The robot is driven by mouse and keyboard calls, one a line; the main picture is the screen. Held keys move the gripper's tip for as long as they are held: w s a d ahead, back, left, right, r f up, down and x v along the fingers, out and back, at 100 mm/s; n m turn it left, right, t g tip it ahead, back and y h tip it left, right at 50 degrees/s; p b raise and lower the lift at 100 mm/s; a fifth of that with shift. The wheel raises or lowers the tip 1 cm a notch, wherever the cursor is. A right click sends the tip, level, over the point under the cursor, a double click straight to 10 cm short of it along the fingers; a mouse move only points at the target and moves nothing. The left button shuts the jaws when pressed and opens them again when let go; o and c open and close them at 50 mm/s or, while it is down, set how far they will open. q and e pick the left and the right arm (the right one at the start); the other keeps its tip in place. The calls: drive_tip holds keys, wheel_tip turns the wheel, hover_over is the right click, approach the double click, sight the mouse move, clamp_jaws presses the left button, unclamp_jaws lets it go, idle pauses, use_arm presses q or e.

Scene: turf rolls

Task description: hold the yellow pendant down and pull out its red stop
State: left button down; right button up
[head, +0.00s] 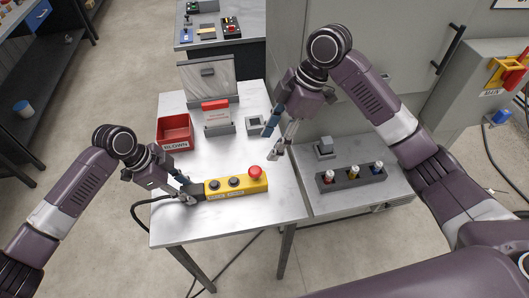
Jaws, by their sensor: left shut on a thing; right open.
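The yellow pendant (227,190) lies on the metal table in the head view, with two dark buttons on its top. Its red stop (255,172) is a round knob at the pendant's right end. A black cable leaves the left end. My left gripper (191,194) is shut on the pendant's left end; its fingers partly hide that end. My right gripper (278,152) is open and empty, above the table's right edge, up and to the right of the red stop and apart from it.
On the right, a lower bench (329,206) carries a dark holder (350,179) with several coloured pieces. The table's front is clear.

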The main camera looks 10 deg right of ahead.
use_arm(q)
drive_tip(key=shift+s+a+f, duration=0.1)
drive_tip(key=shift+a+f, duration=0.1)
drive_tip(key=shift+f, duration=0.05)
use_arm(e)
drive_tip(key=shift+v, duration=1.2)
use_arm(q)
drive_tip(key=c, duration=1.8)
unclamp_jaws()
drive_tip(key=o, duration=0.4)
drive_tip(key=shift+r, duration=0.1)
use_arm(e)
drive_tip(key=shift+a, duration=0.15)
use_arm(q)
drive_tip(key=shift+r, duration=0.1)
